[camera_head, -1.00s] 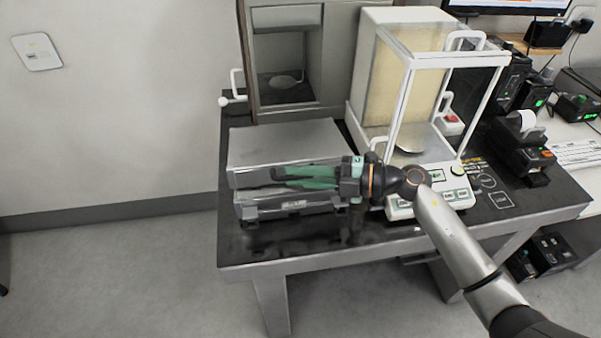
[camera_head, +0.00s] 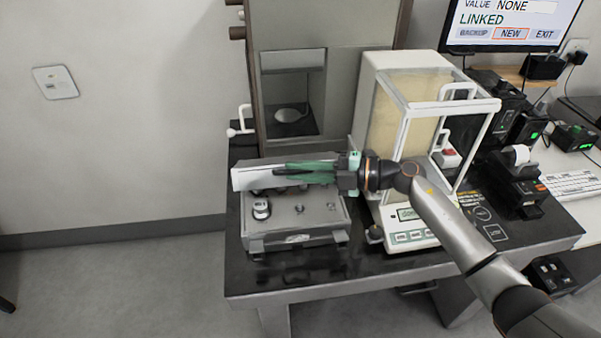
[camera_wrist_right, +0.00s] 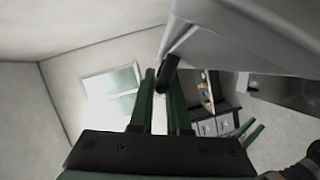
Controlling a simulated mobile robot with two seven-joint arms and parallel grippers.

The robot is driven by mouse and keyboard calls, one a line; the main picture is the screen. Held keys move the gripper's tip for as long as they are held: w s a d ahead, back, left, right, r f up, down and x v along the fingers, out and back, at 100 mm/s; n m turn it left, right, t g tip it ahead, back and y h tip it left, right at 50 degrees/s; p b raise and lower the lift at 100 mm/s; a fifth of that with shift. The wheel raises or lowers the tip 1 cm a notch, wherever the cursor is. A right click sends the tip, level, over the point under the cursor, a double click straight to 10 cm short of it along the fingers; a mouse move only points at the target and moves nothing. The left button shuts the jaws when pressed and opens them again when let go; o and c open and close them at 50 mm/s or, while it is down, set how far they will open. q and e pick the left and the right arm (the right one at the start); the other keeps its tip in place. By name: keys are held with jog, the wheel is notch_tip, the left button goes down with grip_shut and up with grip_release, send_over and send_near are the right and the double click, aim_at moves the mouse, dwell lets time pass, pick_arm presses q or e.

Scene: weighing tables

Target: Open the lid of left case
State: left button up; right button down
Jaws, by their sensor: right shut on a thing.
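The left case (camera_head: 300,238) is a grey box at the left of the dark table. Its lid (camera_head: 248,180) is raised and tilted up along the case's back, so the inside shows with a few metal weights (camera_head: 261,209). My right gripper (camera_head: 290,172) reaches across the lid from the right, its green fingers shut on the lid's black handle. In the right wrist view, the black handle (camera_wrist_right: 168,73) sits between the fingertips, and the grey lid (camera_wrist_right: 240,45) fills the upper right. My left gripper is not in view.
A glass-sided balance (camera_head: 425,130) stands to the right of the case. A grey cabinet (camera_head: 335,75) with a small window is behind it. A white handle (camera_head: 242,120) sticks out at the left. Printers, a keyboard (camera_head: 575,184) and a monitor (camera_head: 510,25) are at the right.

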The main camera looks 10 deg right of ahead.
jog(key=c, duration=0.9)
grip_release()
jog(key=shift+d, duration=0.15)
